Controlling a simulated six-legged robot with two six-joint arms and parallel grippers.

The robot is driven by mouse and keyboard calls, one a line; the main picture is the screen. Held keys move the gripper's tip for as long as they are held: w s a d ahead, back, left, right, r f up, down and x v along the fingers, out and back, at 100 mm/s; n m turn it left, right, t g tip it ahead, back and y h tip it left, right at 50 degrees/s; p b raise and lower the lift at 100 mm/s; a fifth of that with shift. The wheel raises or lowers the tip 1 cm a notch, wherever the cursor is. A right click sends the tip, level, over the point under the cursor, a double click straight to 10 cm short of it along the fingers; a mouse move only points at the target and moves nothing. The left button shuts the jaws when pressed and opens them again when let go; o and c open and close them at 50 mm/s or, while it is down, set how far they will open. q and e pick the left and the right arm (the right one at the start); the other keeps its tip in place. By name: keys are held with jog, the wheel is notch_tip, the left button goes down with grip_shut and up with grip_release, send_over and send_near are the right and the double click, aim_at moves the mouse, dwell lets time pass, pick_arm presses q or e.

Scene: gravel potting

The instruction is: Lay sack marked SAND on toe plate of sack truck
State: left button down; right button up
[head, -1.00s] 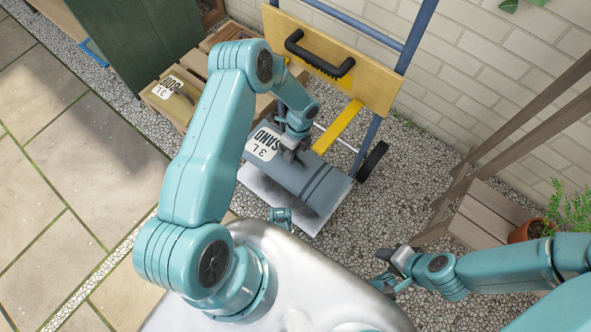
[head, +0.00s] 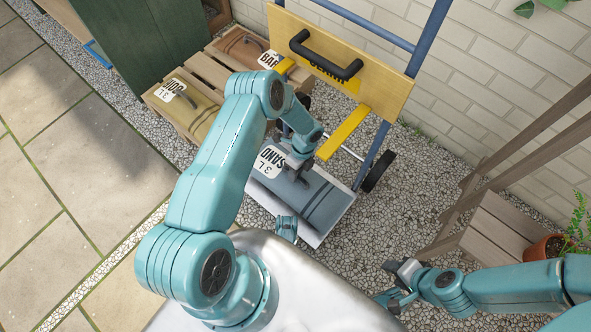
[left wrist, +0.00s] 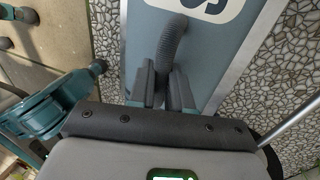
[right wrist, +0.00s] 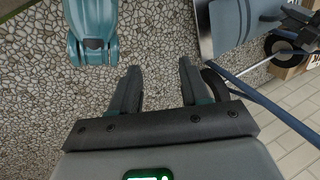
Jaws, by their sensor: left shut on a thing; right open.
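The blue-grey sack marked SAND (head: 318,201) lies flat over the pale metal toe plate (head: 313,241) of the blue-framed sack truck (head: 433,42). I see no clear gap between sack and plate. My left gripper (head: 298,172) is above the sack and shut on its dark ribbed handle (left wrist: 170,42), which shows in the left wrist view. Strips of the plate show along the sack's sides there. My right gripper (head: 392,285) is open and empty over gravel, right of the plate; its spread fingers show in the right wrist view (right wrist: 158,82).
A wooden pallet (head: 160,104) at the left holds an ochre sack (head: 190,105) and a brown sack (head: 240,45). A yellow board (head: 375,85) with a black handle is on the truck. A slatted wooden stand (head: 495,228) and potted plant (head: 545,248) are at the right. Gravel between is clear.

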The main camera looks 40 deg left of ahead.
pick_arm(q)
jog(key=shift+w+f, duration=0.1)
jog(key=shift+f, duration=0.65)
jog(key=shift+r, duration=0.1)
pick_arm(e)
jog(key=shift+w+f, duration=0.2)
jog(key=shift+f, duration=0.1)
pick_arm(q)
jog(key=shift+f+b, duration=0.6)
jog(key=shift+b, duration=0.3)
pick_arm(e)
jog(key=shift+w+d+f+t, duration=0.15)
jog(key=shift+w+f+t, duration=0.15)
jog(key=shift+w+f, duration=0.4)
jog(key=shift+s+f, duration=0.1)
jog(key=shift+s, duration=0.05)
pick_arm(q)
jog(key=c, duration=1)
grip_release()
jog(key=shift+f, duration=0.1)
